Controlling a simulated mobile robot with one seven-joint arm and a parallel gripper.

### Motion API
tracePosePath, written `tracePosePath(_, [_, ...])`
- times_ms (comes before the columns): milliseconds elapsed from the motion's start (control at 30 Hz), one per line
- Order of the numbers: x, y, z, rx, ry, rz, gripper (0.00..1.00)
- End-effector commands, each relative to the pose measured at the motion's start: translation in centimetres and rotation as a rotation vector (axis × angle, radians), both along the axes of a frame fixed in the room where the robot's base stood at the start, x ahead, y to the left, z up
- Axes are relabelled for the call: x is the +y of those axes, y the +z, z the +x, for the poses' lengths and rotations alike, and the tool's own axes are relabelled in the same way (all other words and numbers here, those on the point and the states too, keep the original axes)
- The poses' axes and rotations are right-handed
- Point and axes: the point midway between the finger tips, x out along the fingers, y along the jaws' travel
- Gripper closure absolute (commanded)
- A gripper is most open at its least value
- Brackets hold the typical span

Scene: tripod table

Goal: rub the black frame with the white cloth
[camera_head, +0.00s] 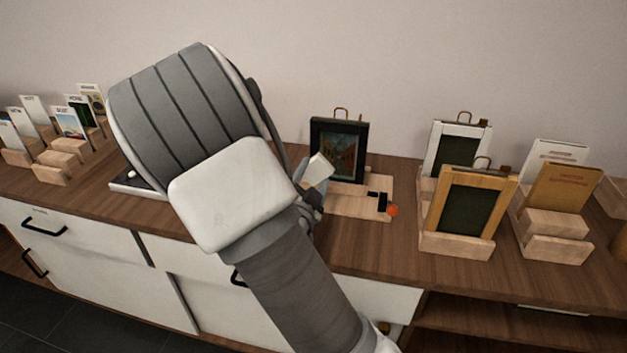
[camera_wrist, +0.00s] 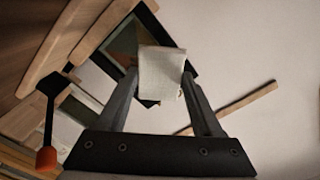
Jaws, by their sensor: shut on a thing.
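The black frame (camera_head: 350,121) stands upright on a light wooden stand (camera_head: 358,205) near the wall and holds a dark picture. My gripper (camera_head: 312,180) is just left of the frame in the head view, largely hidden by my arm. In the wrist view my gripper (camera_wrist: 160,85) is shut on the white cloth (camera_wrist: 160,72). The cloth (camera_head: 320,171) also shows at the frame's lower left in the head view. In the wrist view it overlaps the black frame (camera_wrist: 179,55) behind it. I cannot tell whether cloth and frame touch.
A small black tool with an orange end (camera_head: 392,210) lies on the stand's right side. A white frame (camera_head: 440,128) and a wooden frame (camera_head: 466,212) stand to the right, beside card holders (camera_head: 555,222). More card holders (camera_head: 62,158) stand at the far left.

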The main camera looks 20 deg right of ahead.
Motion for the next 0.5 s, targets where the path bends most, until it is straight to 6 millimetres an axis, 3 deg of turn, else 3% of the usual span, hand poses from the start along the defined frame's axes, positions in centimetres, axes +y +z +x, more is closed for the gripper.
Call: tracePosePath(500, [-2.7,0.1,3.9,0.001,-0.001,0.000,0.77])
